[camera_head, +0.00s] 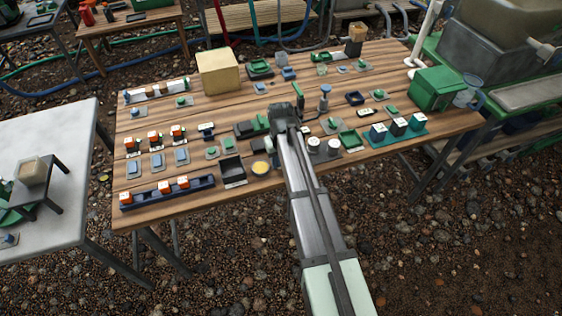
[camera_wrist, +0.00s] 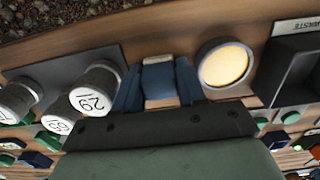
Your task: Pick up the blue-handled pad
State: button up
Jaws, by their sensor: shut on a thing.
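In the wrist view my gripper (camera_wrist: 158,92) has its two dark blue fingers closed on the sides of a small block-like thing, the blue-handled pad (camera_wrist: 159,76). It shows a grey-blue upper part and a paler lower face between the fingers. I cannot tell whether it touches the wooden table. In the head view my own arm hides the fingers and the pad.
In the wrist view a yellow round dish (camera_wrist: 225,65) is close right of the gripper, with a black waste tray (camera_wrist: 292,70) beyond. White-topped numbered jars (camera_wrist: 92,97) stand close left. The wooden table (camera_head: 225,110) is crowded with small parts; an orange-capped rack (camera_head: 168,191) lies left.

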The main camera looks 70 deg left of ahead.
jog(key=shift+r, duration=0.1)
notch_tip(320, 180, up, 10)
jog(key=shift+f, duration=0.1)
dwell(0.6)
jog(key=o, duration=0.5)
jog(key=c, duration=0.4)
jog(key=shift+s+a+f, duration=0.15)
jog(key=shift+s+f, duration=1.6)
jog(key=shift+f, duration=0.1)
jog(key=shift+s+a+f, duration=0.1)
jog(key=shift+s+f, duration=1.65)
jog(key=shift+f, duration=0.1)
